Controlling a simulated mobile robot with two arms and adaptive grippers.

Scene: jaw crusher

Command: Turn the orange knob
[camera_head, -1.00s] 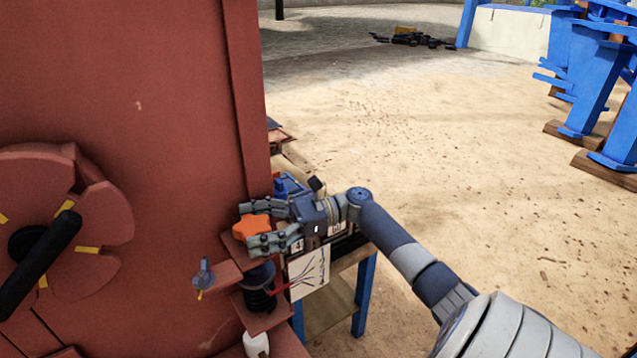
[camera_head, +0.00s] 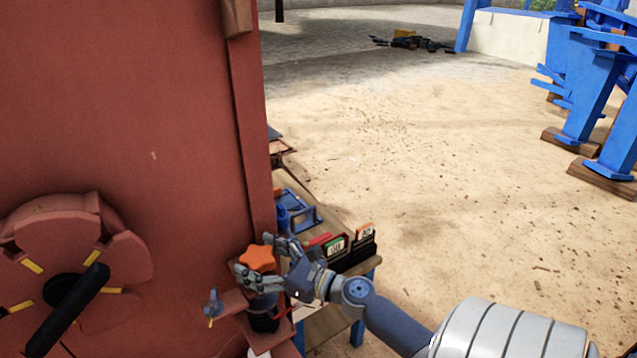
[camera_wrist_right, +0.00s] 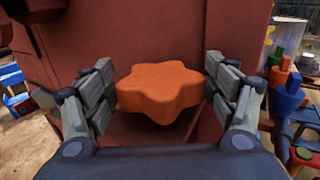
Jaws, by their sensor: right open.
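The orange knob (camera_head: 257,258) is star-shaped and sits on top of a dark mount on a small red bracket (camera_head: 240,303) at the side of the red machine. My right gripper (camera_head: 258,262) is at the knob, with its arm coming in from the lower right. In the right wrist view the knob (camera_wrist_right: 161,90) lies between the two open fingers (camera_wrist_right: 160,92). My left gripper is out of view.
The red machine (camera_head: 120,110) fills the left side, with a large lobed wheel and black handle (camera_head: 75,300). A small blue-grey lever (camera_head: 212,306) stands left of the knob. A table with labelled boxes (camera_head: 345,247) is behind my gripper. Sandy ground to the right is open.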

